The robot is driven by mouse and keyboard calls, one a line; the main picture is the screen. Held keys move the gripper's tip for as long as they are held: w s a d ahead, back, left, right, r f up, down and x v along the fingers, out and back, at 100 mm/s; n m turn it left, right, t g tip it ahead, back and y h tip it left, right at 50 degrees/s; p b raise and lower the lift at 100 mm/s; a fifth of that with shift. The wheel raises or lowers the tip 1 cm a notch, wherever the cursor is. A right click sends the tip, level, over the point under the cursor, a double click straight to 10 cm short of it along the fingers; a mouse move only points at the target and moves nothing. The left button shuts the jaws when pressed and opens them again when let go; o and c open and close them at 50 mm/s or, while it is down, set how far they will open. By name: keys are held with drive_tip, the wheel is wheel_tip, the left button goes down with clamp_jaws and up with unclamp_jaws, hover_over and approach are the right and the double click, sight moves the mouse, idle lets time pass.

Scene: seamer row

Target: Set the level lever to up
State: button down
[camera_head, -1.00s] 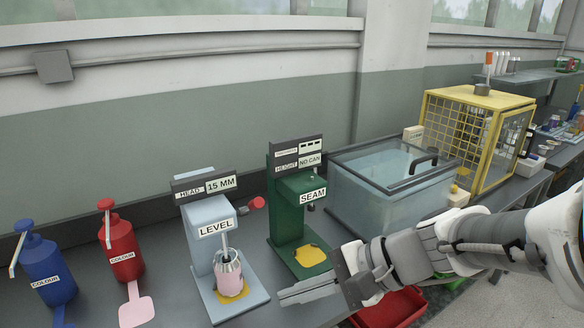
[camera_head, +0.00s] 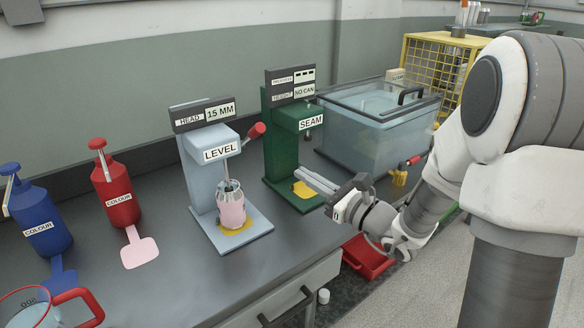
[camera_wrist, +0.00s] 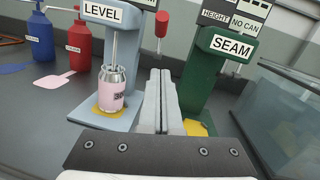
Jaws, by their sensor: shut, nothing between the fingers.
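The grey LEVEL machine (camera_head: 212,150) stands on the bench with its display reading HEAD 15 MM. Its lever has a red knob (camera_head: 256,131) sticking out at the machine's right side; in the wrist view the red knob (camera_wrist: 162,24) hangs between the LEVEL and SEAM machines. A pink and silver can (camera_head: 232,206) stands on the LEVEL machine's base under the head. My gripper (camera_head: 303,176) is shut and empty, in front of the SEAM machine and lower right of the knob. In the wrist view its fingers (camera_wrist: 160,75) point forward, below the knob and apart from it.
The green SEAM machine (camera_head: 283,139) stands right of the LEVEL machine, its display reading NO CAN. A glass tank (camera_head: 375,125) is farther right. Blue (camera_head: 37,215) and red (camera_head: 116,190) colour dispensers stand left. A jug (camera_head: 45,308) is at front left, a red bin (camera_head: 366,258) below the bench.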

drive_tip(key=b, duration=0.1)
approach(250, 135)
drive_tip(key=w+f, duration=0.3)
drive_tip(key=shift+w+a+r, duration=0.35)
drive_tip(key=shift+a+r, duration=0.2)
drive_tip(key=shift+r, duration=0.15)
drive_tip(key=shift+w+a+r, duration=0.4)
drive_tip(key=shift+a+r, duration=0.15)
drive_tip(key=shift+r, duration=0.2)
drive_tip(key=shift+r, duration=0.15)
